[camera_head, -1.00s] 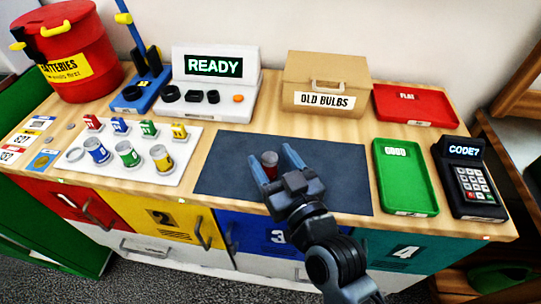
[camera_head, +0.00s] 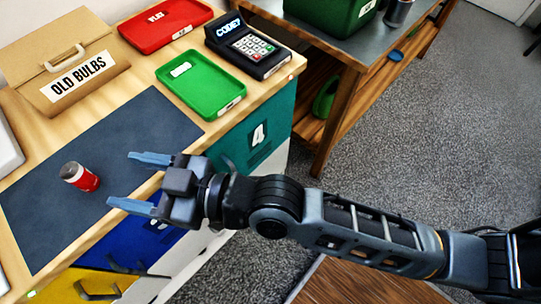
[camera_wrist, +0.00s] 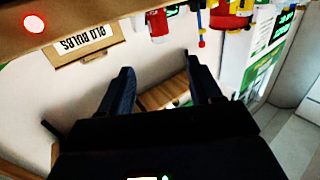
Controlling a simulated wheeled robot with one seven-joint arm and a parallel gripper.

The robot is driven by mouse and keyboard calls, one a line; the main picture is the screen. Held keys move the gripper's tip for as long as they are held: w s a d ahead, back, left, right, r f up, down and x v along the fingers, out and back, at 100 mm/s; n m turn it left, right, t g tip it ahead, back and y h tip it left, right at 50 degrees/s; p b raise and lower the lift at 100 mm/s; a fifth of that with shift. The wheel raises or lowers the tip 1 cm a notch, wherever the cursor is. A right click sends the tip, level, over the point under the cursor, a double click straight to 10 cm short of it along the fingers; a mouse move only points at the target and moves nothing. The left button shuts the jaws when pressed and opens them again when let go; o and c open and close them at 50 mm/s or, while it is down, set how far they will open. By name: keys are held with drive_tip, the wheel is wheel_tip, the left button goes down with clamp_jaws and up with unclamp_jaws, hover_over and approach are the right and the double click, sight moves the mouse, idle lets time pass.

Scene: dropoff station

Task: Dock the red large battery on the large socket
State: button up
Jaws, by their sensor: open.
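The large socket cannot be made out in the current views. Only a sliver of a white unit (camera_head: 8,150) shows at the left edge of the head view.
The OLD BULBS box (camera_head: 65,65), a red tray (camera_head: 165,25), a green tray (camera_head: 200,83) and a keypad terminal (camera_head: 250,47) line the table's back and right side. A second table (camera_head: 340,42) with a green bin (camera_head: 330,12) stands beyond. The mat around the battery is clear.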

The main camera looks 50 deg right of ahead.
drive_tip(key=s+d+f+m+h, duration=0.3)
drive_tip(key=s+d+m+h, duration=0.3)
drive_tip(key=s+d, duration=1.3)
drive_tip(key=s+r+h, duration=0.3)
drive_tip(key=s, duration=0.5)
drive_tip(key=shift+s+d+r+h, duration=0.15)
drive_tip(key=shift+s+d+h, duration=0.05)
drive_tip(key=shift+s+h, duration=0.15)
